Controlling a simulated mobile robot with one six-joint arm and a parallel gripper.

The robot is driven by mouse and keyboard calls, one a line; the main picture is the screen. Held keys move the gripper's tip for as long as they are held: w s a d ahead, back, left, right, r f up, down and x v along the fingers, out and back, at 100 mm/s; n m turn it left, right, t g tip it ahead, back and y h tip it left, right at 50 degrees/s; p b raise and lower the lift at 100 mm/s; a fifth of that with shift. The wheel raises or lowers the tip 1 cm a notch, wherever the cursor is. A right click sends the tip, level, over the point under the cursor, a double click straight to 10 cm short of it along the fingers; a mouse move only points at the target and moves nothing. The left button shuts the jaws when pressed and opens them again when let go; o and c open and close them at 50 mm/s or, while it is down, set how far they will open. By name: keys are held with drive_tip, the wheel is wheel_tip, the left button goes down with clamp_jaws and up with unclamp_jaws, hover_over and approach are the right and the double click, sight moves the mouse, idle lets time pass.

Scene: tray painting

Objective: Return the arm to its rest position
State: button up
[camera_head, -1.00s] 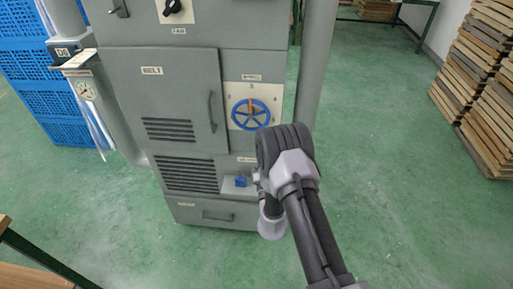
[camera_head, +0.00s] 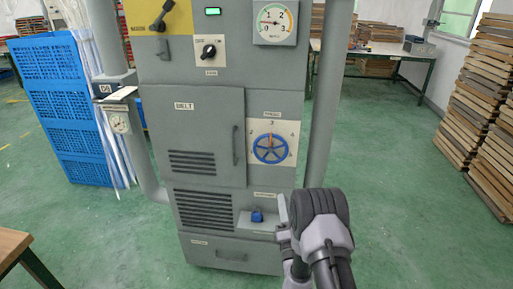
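My arm reaches up from the bottom right of the head view, in front of the lower right of a grey machine cabinet (camera_head: 212,222). Its dark rounded joint is beside the small blue part on the cabinet. My gripper's fingertips cannot be made out, so I cannot tell whether it is open or shut or holds anything.
Blue crates (camera_head: 62,110) stand at the left. A wooden table (camera_head: 12,246) is at the lower left. Stacked wooden trays (camera_head: 478,95) stand at the right. A long table (camera_head: 385,49) is at the back. The green floor right of the cabinet is clear.

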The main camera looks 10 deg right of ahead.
drive_tip(key=s+a+r+n+g+y, duration=0.2)
drive_tip(key=a+r+n+g+y, duration=0.3)
drive_tip(key=a+r+n+y, duration=0.95)
drive_tip(key=s+a+r+n+g+y, duration=0.6)
drive_tip(key=s+a+r+n+g, duration=0.35)
drive_tip(key=s+n+g, duration=0.2)
drive_tip(key=s+f+n+g+h, duration=0.3)
drive_tip(key=s+n+g+h, duration=0.55)
drive_tip(key=s, duration=0.85)
drive_tip(key=s+d+f+n+t+h, duration=0.1)
drive_tip(key=d+n+t+h, duration=0.3)
drive_tip(key=d, duration=0.4)
drive_tip(key=s+d+f+n+t+h, duration=0.1)
drive_tip(key=s+d+n+t+h, duration=0.3)
drive_tip(key=d, duration=0.4)
drive_tip(key=shift+s+f+n+h, duration=0.15)
drive_tip(key=shift+n+h, duration=0.45)
drive_tip(key=shift+n, duration=0.35)
